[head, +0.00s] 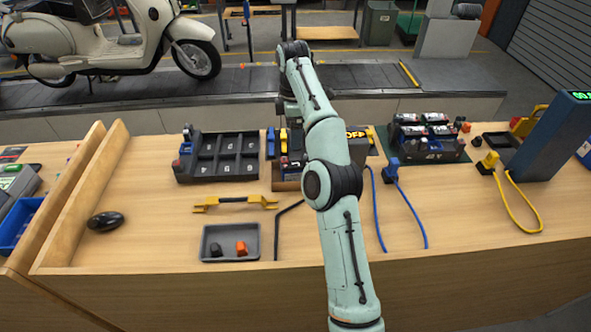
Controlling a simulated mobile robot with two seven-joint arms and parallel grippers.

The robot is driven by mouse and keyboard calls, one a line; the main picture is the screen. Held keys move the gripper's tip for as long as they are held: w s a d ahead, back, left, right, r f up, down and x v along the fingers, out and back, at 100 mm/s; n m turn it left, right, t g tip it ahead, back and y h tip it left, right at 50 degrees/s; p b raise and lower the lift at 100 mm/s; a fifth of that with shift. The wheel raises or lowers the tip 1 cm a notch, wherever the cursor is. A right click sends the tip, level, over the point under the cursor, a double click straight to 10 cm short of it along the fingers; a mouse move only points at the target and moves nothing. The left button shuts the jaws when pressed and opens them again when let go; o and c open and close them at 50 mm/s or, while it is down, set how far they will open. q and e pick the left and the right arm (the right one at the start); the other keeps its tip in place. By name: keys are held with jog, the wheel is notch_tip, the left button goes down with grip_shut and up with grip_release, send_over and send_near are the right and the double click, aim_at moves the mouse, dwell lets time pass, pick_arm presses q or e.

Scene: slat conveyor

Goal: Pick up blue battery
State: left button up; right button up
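A small dark blue upright block (270,143), which may be the blue battery, stands at the left edge of a brown tray (287,186) in the middle of the bench. Yellow, dark and red parts crowd beside it, partly behind my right arm. That arm rises from the bottom of the head view, bends at the top and folds down behind itself toward this tray. Its gripper is mostly hidden or blends into the dark parts, so I cannot tell its fingers or any grip. My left gripper is not in view.
A dark compartment tray (220,157) stands left of centre, a grey tray (230,242) in front. A yellow-handled bar (235,203) lies between. Blue cables (410,215) and a green-based rack (430,145) are right. A conveyor carrying a scooter (110,35) runs behind.

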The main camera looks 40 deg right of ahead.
aim_at(294, 162)
notch_tip(294, 162, down, 12)
jog(key=shift+f, duration=0.1)
jog(key=c, duration=1.2)
